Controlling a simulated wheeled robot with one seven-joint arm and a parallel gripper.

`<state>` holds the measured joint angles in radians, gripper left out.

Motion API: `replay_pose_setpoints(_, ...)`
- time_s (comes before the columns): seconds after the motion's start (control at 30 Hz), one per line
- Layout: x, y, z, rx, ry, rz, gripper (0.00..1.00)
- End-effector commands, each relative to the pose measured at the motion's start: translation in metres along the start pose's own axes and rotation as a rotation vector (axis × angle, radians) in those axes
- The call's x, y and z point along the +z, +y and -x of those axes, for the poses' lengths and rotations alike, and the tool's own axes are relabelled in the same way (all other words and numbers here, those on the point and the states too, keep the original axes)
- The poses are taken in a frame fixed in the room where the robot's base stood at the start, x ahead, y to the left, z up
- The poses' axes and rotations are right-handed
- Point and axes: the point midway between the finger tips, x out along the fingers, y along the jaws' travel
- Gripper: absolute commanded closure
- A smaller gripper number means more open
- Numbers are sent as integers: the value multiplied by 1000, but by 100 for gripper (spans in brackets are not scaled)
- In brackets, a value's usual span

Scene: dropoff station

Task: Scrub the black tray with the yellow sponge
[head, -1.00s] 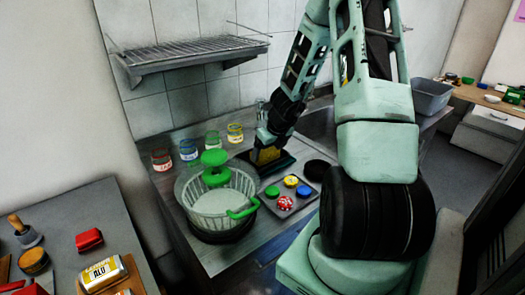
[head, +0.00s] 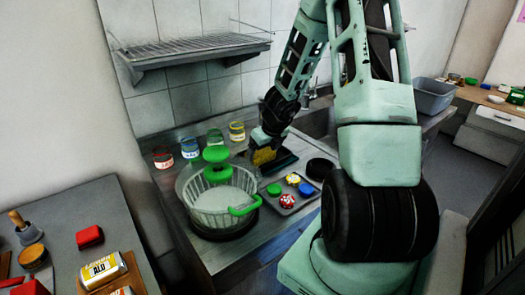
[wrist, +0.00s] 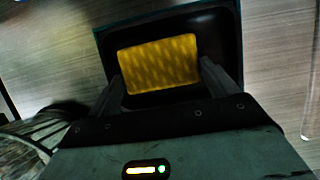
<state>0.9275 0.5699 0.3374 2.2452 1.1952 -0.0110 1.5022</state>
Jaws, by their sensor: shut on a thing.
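The yellow sponge (wrist: 160,63) is between the two fingers of my gripper (wrist: 166,84), which is shut on it. In the head view the sponge (head: 263,156) shows under my gripper (head: 265,147). The black tray (wrist: 222,30) lies on the counter beneath the sponge, its dark rim showing around it in the wrist view. In the head view the tray (head: 285,160) is partly hidden by my gripper. The sponge is over the tray's inside; I cannot tell whether it touches the bottom.
A salad spinner (head: 222,205) with green parts stands left of the tray. A grey tray of several coloured lids (head: 291,195) is in front, and a black round lid (head: 320,168) is to the right. Several jars (head: 215,140) line the wall. A wire rack (head: 190,50) hangs above.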

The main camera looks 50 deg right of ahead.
Motion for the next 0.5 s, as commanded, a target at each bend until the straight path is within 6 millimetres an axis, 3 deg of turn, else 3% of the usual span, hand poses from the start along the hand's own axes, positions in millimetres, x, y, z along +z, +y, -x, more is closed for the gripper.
replay_pose_setpoints(0.3, -1, -25, 1, -7, 1, -7, 33)
replay_pose_setpoints(0.5, -1, -29, 1, -6, 0, -5, 33)
